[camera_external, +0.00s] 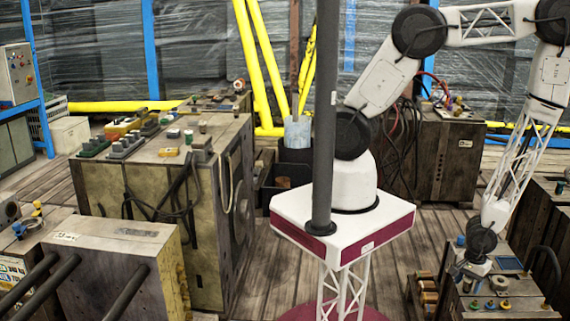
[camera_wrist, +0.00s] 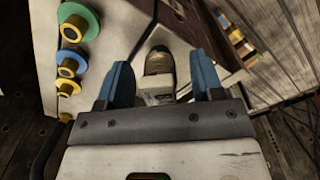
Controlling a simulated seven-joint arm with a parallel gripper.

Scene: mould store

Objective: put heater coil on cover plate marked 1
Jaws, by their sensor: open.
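My gripper (camera_wrist: 160,64) is open, with its two blue fingers apart, in the wrist view. A small brownish cylinder with a pale grey block-like end (camera_wrist: 158,88) lies between and just beyond the fingers; it may be the heater coil, but I cannot be sure. In the external view my gripper (camera_external: 474,268) is low at the right, over the left part of a wooden-sided block's top (camera_external: 520,306). I cannot make out a cover plate marked 1 in either view.
Several blue, green and yellow flanged pieces (camera_wrist: 70,62) stand left of my gripper in the wrist view. A dark blue panel (camera_external: 509,263) and small coloured fittings (camera_external: 490,305) sit on the block. A stack of brownish pieces (camera_external: 428,290) stands beside it.

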